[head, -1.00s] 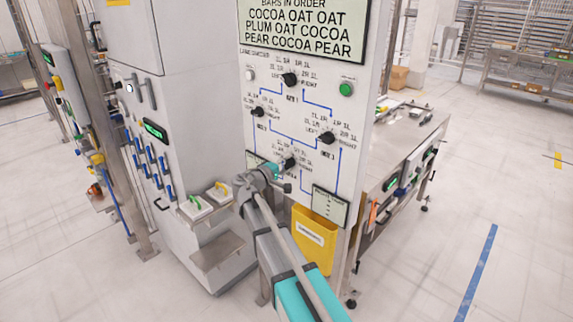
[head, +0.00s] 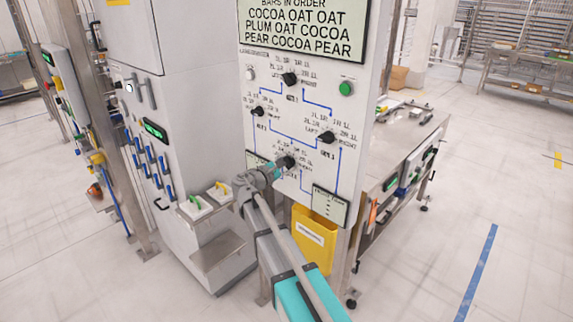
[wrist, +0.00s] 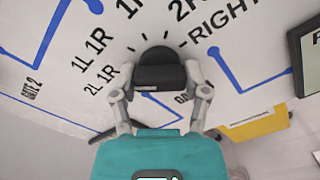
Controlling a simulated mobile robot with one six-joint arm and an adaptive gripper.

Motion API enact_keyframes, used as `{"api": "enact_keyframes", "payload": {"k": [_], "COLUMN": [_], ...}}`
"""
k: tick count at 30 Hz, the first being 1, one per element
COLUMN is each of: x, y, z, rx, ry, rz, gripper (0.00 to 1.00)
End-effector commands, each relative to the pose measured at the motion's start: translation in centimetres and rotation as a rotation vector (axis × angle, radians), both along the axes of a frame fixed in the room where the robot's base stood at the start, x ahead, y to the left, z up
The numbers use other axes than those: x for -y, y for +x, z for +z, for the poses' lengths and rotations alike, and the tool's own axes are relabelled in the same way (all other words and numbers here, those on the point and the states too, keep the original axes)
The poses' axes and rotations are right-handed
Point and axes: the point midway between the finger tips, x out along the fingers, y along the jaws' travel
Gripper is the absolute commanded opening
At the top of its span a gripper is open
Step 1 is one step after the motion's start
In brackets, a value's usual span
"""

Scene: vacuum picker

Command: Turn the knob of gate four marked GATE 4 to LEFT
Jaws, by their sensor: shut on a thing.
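The black knob (wrist: 160,72) at the bottom of the white panel is centred in the wrist view, and its grip bar lies roughly across the picture. It also shows in the head view (head: 288,161), partly behind my gripper. Marks such as 1L 1R, 2L 1R, 2R and RIGHT (wrist: 222,20) are printed around it. I cannot tell which mark it points to, and its gate name is mostly hidden. My gripper (wrist: 160,80) has a finger on each side of the knob and is shut on it.
Other black knobs (head: 326,137) sit higher on the panel, joined by blue lines. A green button (head: 345,89) is at upper right. A dark-framed plate (head: 330,205) and a yellow holder (head: 314,238) are right of and below my gripper. A steel shelf (head: 217,250) stands at left.

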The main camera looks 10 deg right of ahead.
Motion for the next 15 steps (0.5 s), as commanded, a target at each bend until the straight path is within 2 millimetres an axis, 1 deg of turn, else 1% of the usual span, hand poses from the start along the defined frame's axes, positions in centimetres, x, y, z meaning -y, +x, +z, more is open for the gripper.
{"api": "enact_keyframes", "payload": {"k": [15], "x": [0.03], "y": [0.04], "z": [-0.02], "rx": [-0.384], "ry": [-0.281], "rz": [0.001], "gripper": [0.12]}}
